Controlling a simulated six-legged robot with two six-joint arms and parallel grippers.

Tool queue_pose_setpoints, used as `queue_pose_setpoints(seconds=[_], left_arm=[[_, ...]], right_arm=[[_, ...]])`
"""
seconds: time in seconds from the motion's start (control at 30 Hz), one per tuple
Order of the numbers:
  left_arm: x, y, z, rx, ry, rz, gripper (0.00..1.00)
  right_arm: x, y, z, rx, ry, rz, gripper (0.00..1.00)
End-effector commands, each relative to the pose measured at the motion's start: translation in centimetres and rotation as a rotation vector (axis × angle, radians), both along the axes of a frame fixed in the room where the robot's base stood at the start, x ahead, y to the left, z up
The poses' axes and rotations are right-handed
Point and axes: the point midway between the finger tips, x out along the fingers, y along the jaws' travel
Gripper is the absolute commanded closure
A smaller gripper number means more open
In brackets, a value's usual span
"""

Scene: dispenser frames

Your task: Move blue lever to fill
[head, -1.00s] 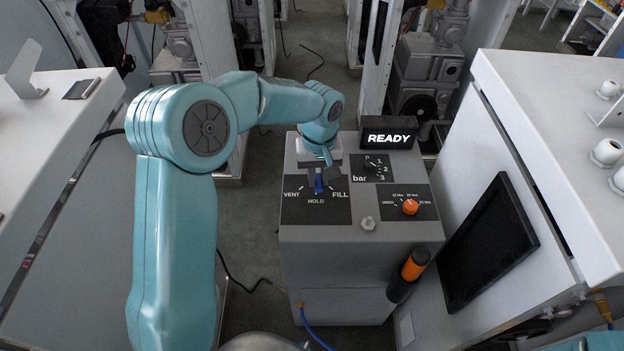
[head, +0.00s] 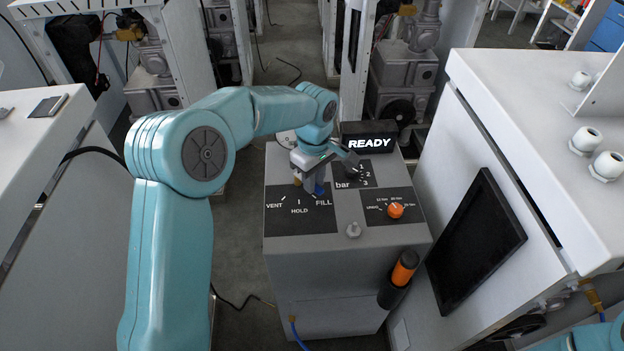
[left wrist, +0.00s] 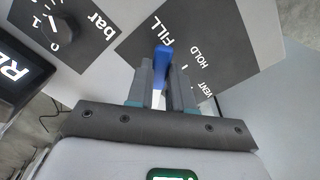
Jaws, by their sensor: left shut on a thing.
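The blue lever (head: 319,188) stands on the dark VENT/HOLD/FILL panel (head: 285,222) on top of the grey dispenser box. It sits on the FILL side, above the FILL label. My left gripper (head: 313,181) is over the panel, with its fingers on the lever. In the left wrist view the blue lever (left wrist: 162,57) is between the two fingers of my left gripper (left wrist: 163,75), which are shut on it, and it is close to the FILL label. The lever's base is partly hidden by the gripper. My right gripper is out of view.
A lit READY display (head: 370,143) stands at the box's back. A bar dial (head: 352,172) and an orange knob (head: 396,210) are beside the lever panel. White cabinets flank the box, and a dark screen (head: 477,243) is at right.

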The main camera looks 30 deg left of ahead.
Motion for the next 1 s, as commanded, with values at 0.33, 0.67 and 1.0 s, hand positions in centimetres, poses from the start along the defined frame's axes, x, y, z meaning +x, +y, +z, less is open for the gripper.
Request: queue_pose_setpoints(seconds=[0.33, 0.67, 1.0], left_arm=[[0.2, 0.0, 0.2, 0.001, -0.007, 0.013, 1.0], [0.1, 0.0, 0.1, 0.001, -0.004, 0.011, 0.53], [0.2, 0.0, 2.2, 0.0, -0.009, 0.01, 0.53]], right_arm=[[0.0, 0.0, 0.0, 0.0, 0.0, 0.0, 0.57], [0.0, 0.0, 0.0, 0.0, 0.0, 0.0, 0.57], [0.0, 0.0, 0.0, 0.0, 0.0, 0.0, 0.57]])
